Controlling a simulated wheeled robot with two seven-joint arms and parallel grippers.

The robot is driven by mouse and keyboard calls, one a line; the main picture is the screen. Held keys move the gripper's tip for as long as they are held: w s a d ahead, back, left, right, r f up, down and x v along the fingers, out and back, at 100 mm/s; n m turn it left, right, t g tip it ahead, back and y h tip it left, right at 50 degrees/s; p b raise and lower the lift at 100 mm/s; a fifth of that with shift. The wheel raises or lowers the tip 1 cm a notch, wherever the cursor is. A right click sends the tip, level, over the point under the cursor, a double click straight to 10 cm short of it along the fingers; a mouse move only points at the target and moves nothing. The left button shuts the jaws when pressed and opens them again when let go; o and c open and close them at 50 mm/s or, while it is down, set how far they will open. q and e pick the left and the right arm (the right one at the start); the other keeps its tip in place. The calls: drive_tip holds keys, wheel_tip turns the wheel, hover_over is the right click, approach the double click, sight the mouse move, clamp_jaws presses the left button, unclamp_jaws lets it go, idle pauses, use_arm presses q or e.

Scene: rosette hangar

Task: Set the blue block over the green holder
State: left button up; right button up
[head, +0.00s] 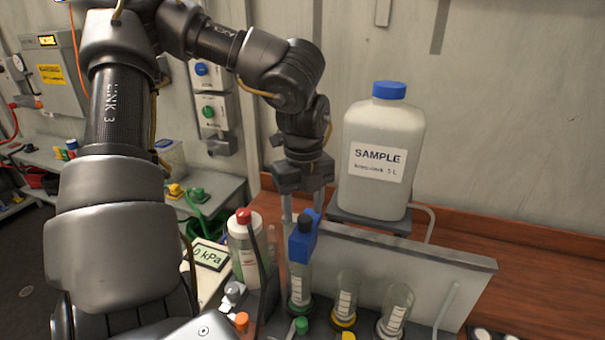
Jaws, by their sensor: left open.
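The blue block (304,244) is upright, with a dark round part near its top. In the picture it is directly above the clear tube of the green holder (299,300), which has a green ring at its base. Whether the block touches the tube is hard to tell. My left gripper (303,207) comes down from above with its fingers apart. The fingertips are at the block's upper end, one to the left and one overlapping it at the right, and the block partly hides them. My right gripper is not in view.
A yellow-ringed holder (345,300) and another clear holder (394,311) stand to the right. A red-capped bottle (243,252) is close on the left. A grey panel (400,270) and a large sample jug (382,150) stand behind. Wooden bench (540,270) is clear at right.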

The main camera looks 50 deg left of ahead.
use_arm(q)
wheel_tip(320, 180, up, 9)
drive_tip(key=b, duration=0.1)
idle(0.7)
